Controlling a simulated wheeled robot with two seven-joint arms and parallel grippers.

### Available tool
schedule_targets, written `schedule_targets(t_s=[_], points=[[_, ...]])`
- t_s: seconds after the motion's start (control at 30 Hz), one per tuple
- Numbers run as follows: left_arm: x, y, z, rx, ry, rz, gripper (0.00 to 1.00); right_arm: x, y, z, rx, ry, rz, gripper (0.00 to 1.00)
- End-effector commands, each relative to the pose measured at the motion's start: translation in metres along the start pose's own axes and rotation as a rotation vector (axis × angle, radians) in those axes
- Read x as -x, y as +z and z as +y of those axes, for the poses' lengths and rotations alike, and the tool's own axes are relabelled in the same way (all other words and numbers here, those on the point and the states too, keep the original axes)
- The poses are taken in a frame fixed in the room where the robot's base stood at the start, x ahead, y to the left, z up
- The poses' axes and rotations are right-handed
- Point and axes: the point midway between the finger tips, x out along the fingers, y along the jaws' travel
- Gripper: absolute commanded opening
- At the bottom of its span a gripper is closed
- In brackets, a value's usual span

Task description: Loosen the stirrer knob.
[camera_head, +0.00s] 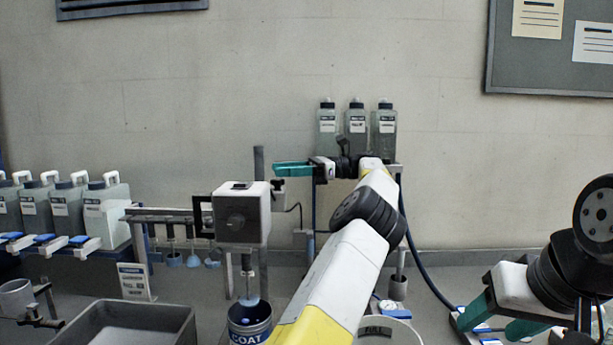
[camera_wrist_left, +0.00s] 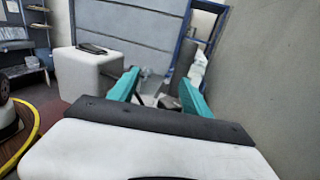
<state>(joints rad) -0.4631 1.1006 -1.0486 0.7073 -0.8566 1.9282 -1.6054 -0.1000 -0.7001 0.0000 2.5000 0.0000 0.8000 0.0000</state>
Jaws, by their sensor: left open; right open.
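The stirrer has a pale box-shaped head (camera_head: 241,213) on a dark upright post (camera_head: 259,165). Its shaft (camera_head: 250,278) reaches down to the blue can marked COAT (camera_head: 249,325). A small grey block (camera_head: 278,190) sits at the right of the head; I cannot tell whether it is the knob. My left gripper (camera_head: 278,169) points left, just above and right of the head. In the left wrist view its teal fingers (camera_wrist_left: 158,92) are apart, with the pale head (camera_wrist_left: 88,73) to the left; no knob is clear between them. My right gripper (camera_head: 499,318) is open, low at the right.
Several grey jugs (camera_head: 103,210) stand on a rack at the left. Three bottles (camera_head: 355,130) stand on a shelf behind my left arm. A grey tray (camera_head: 120,328) lies at the front left. A pale bucket (camera_head: 402,332) is partly hidden by my left arm.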

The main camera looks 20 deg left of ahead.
Motion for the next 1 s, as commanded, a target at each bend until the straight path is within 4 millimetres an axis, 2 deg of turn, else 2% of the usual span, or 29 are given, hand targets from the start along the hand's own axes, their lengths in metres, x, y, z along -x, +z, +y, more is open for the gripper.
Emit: schedule_targets(t_s=[0.27, 0.7, 0.83, 1.0], points=[[-0.002, 0.004, 0.04, -0.002, -0.002, 0.002, 0.56, 0.0, 0.0, 0.0, 0.0, 0.0, 0.0, 0.56], [-0.009, 0.011, 0.118, -0.002, -0.002, 0.001, 0.56, 0.0, 0.0, 0.0, 0.0, 0.0, 0.0, 0.56], [-0.01, 0.012, 0.129, 0.0, -0.002, 0.0, 0.56, 0.0, 0.0, 0.0, 0.0, 0.0, 0.0, 0.56], [-0.011, 0.013, 0.134, 0.0, -0.001, -0.001, 0.56, 0.0, 0.0, 0.0, 0.0, 0.0, 0.0, 0.56]])
